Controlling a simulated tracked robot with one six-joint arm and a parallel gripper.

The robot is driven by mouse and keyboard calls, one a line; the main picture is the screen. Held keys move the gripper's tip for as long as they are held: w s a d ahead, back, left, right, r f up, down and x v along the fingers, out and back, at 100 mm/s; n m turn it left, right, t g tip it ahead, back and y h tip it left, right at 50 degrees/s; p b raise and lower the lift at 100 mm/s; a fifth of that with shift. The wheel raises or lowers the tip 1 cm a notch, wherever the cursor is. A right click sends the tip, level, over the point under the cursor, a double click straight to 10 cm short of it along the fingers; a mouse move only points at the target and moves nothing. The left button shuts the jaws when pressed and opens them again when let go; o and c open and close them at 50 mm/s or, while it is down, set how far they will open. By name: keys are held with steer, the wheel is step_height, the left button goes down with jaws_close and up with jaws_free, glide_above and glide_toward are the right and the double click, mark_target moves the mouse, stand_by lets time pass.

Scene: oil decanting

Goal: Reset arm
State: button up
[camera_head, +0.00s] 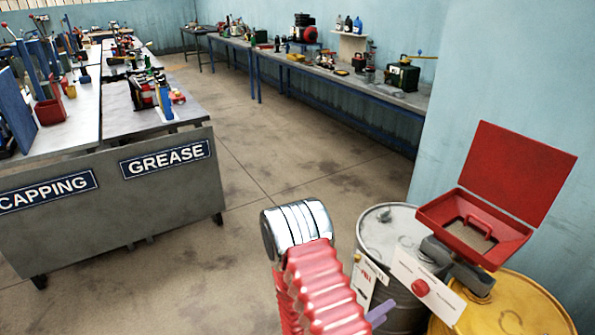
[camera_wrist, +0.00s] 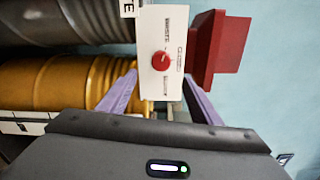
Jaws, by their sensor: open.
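My gripper (camera_wrist: 160,78) is open, its two purple fingers spread with nothing held between them. In the wrist view the fingers point at a white panel with a red knob (camera_wrist: 162,60), one on each side of it. I cannot tell whether they touch it. In the head view my arm reaches forward from the bottom centre, and a bit of purple finger shows near the drums. The same red knob (camera_head: 420,287) sits on its white panel (camera_head: 440,299) to the right of my arm.
A grey drum (camera_head: 386,238) and a yellow drum (camera_head: 520,312) stand at the right by the blue wall. An open red box (camera_head: 430,208) sits above them. A grey cart with CAPPING and GREASE signs (camera_head: 165,159) is at left. Floor (camera_head: 290,150) between is clear.

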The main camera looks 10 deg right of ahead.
steer(key=s+d+m+g, duration=0.1)
steer(key=s+m+g, duration=0.6)
steer(key=s+m, duration=0.25)
steer(key=s+a+r+m+g+y, duration=0.5)
steer(key=s+m+y, duration=0.15)
steer(key=m, duration=0.85)
steer(key=w+a+r+m+t+y, duration=0.45)
steer(key=a+r+m+y, duration=0.45)
steer(key=a+r+m, duration=0.25)
step_height(320, 180, up, 15)
steer(key=a+m+t+y, duration=0.1)
steer(key=a+m+t, duration=0.1)
steer(key=t, duration=0.5)
steer(key=shift+s+a, duration=0.2)
steer(key=shift+s, duration=0.1)
